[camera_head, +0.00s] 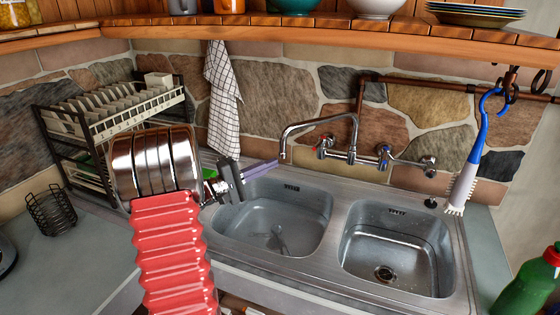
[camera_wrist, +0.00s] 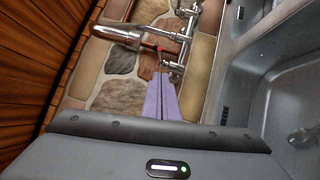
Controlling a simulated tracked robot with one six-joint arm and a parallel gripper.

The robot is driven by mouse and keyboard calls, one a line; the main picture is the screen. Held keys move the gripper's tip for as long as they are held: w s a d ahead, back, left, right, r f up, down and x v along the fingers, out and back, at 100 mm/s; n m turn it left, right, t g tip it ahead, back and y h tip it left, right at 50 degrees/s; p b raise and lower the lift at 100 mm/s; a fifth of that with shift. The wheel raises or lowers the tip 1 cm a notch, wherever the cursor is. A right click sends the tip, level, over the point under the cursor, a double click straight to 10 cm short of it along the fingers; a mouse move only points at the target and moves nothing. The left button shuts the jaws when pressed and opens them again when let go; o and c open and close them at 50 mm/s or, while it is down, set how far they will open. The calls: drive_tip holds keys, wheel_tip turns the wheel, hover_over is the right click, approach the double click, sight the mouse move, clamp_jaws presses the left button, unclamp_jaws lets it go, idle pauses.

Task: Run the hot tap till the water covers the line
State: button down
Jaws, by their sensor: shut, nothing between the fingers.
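The wall tap has a curved metal spout (camera_head: 315,123), a red-marked hot handle (camera_head: 323,146) and a blue-marked handle (camera_head: 385,152). The spout end hangs over the back left of the left basin (camera_head: 255,232); no stream shows from it. I cannot tell whether that basin holds water, and no line is visible in it. My gripper (camera_head: 274,163) is shut and empty, its purple fingers behind the left basin's back rim, left of the hot handle. In the wrist view the fingers (camera_wrist: 162,78) point toward the red-marked handle (camera_wrist: 170,65); whether they touch it is unclear.
The right basin (camera_head: 395,245) is beside the left one. A brush (camera_head: 467,178) hangs at right above a green bottle (camera_head: 530,285). A dish rack (camera_head: 110,115) and checked towel (camera_head: 222,100) are at left. A wooden shelf (camera_head: 300,33) runs overhead.

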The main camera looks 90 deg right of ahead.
drive_tip(key=shift+v, duration=0.8)
drive_tip(key=c, duration=2.5)
unclamp_jaws()
drive_tip(key=shift+a, duration=0.1)
drive_tip(key=shift+o, duration=1.4)
drive_tip(key=shift+w+a+r, duration=0.1)
drive_tip(key=shift+w+a, duration=0.1)
drive_tip(key=shift+w, duration=0.15)
drive_tip(key=o, duration=0.4)
drive_tip(key=w+a+r+n+t+y, duration=0.1)
drive_tip(key=w+a+t, duration=0.3)
drive_tip(key=w+a, duration=0.6)
drive_tip(key=shift+w+t, duration=0.2)
drive_tip(key=shift+t, duration=0.1)
drive_tip(key=w+a+f+n+t+y, duration=0.15)
drive_tip(key=w+a+t, duration=0.35)
drive_tip(key=a, duration=0.5)
drive_tip(key=w+a+f+n+t, duration=0.1)
drive_tip(key=w+a+n+t, duration=0.15)
drive_tip(key=w+a, duration=0.6)
drive_tip(key=w+a+n+t+y, duration=0.2)
drive_tip(key=a+t+y, duration=0.2)
drive_tip(key=a, duration=1.2)
drive_tip(key=w+a+n+t+y, duration=0.3)
drive_tip(key=a+t, duration=0.3)
drive_tip(key=a, duration=1.1)
drive_tip(key=shift+a+r+y, duration=0.2)
drive_tip(key=shift+r+y, duration=0.15)
drive_tip(key=shift+r, duration=0.15)
drive_tip(key=shift+w, duration=0.15)
